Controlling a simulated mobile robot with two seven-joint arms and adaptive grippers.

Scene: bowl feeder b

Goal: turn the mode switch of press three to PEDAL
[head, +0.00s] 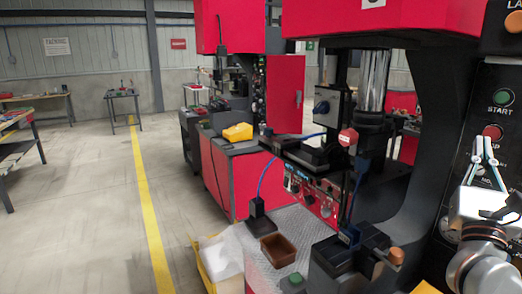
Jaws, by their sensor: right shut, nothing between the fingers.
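The press in front of me, red and black, carries a black control panel (489,84) at the right edge. The panel has a green START button (503,97) and, below it, a red button (492,132) with a partly covered label. My right gripper (485,140) is in front of the panel, pointing up, its fingertips just below the red button. Its fingers are shut and empty; I cannot tell whether they touch the panel. Part of a label starting "MO" shows between the fingers. The mode switch itself is not clearly seen; my gripper covers that part. My left gripper is not in view.
The press bed holds a black vise (346,252) with an orange-brown knob, and a brown tray (278,249). An orange button (515,21) sits at the panel's top. The floor left is open, with a yellow line (148,208).

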